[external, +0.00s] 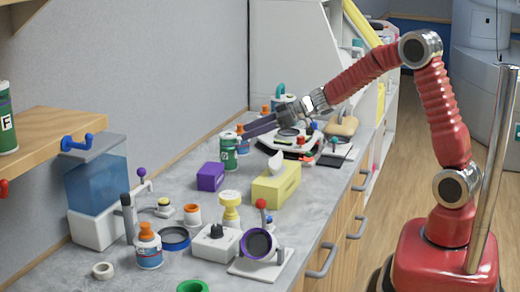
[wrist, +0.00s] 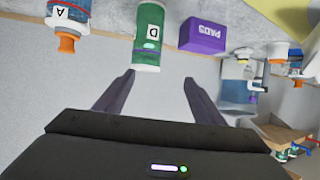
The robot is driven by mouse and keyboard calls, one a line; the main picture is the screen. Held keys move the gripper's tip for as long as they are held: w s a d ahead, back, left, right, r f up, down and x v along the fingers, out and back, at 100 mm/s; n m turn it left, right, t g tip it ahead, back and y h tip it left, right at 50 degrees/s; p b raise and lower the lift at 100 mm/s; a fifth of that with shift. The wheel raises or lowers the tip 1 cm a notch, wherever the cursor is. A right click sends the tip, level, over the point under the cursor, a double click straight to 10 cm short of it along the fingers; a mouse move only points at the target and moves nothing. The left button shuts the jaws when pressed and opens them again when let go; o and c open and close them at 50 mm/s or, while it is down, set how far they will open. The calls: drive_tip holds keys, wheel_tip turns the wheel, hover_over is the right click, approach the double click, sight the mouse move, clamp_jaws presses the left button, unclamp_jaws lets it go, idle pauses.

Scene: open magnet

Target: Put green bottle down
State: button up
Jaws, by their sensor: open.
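The green bottle (external: 229,153) stands upright on the grey counter (external: 165,185), beside the purple box. In the wrist view the green bottle (wrist: 148,30), with a white label marked D, lies just beyond my fingertips, nearer the left finger. My gripper (external: 243,133) reaches in from the right, with its fingers close to the bottle's top. In the wrist view my gripper (wrist: 158,78) has its two fingers spread apart with nothing held between them. I cannot tell whether a finger touches the bottle.
A purple box (external: 210,176) and a yellow tissue box (external: 276,184) stand close by. Another green bottle (external: 7,118) sits on the wooden shelf. Several jars and devices crowd the near counter.

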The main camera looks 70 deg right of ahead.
drive_tip(key=s+a+r+g+y, duration=0.1)
drive_tip(key=s+a+r+g, duration=0.2)
drive_tip(key=s+a, duration=0.55)
drive_tip(key=s+a+r+g, duration=0.2)
drive_tip(key=s+a, duration=0.4)
drive_tip(key=s, duration=0.6)
drive_tip(key=s+d+f+m+g+h, duration=0.1)
drive_tip(key=s+d+m+h, duration=0.1)
drive_tip(key=s, duration=0.8)
drive_tip(key=s+d+f+m+g+h, duration=0.1)
drive_tip(key=s+d+h, duration=0.2)
drive_tip(key=s, duration=0.7)
drive_tip(key=shift+d+m+h, duration=0.2)
drive_tip(key=shift+m+h, duration=0.2)
